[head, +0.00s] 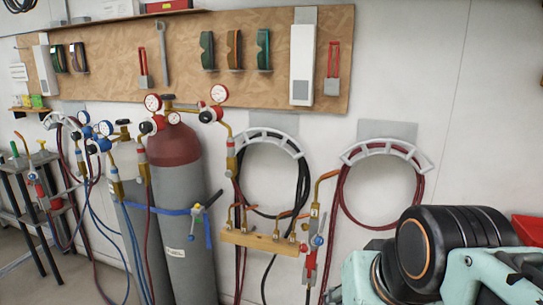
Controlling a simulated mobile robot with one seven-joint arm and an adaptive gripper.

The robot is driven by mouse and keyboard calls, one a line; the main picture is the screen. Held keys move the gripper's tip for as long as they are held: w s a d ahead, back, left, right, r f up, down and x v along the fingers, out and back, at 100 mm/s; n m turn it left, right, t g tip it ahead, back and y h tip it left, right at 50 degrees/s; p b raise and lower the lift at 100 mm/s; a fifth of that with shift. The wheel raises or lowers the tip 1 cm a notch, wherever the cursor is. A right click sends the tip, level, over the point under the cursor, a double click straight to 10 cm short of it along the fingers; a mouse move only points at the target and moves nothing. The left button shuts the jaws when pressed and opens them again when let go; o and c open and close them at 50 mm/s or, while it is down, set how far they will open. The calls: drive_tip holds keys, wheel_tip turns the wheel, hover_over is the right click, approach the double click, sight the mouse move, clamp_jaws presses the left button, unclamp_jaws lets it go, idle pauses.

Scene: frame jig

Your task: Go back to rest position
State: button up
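My gripper is not in the head view. Part of my own arm, with a black ribbed joint and pale teal links, fills the lower right corner. The view does not show what the gripper is doing or holding.
A tall gas cylinder (188,220) with gauges and a blue strap (170,210) stands against the wall. A tool board (200,95) hangs above. A dark metal stand (30,215) is at the left.

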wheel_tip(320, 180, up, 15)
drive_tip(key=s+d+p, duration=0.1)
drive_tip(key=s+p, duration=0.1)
drive_tip(key=p, duration=1.4)
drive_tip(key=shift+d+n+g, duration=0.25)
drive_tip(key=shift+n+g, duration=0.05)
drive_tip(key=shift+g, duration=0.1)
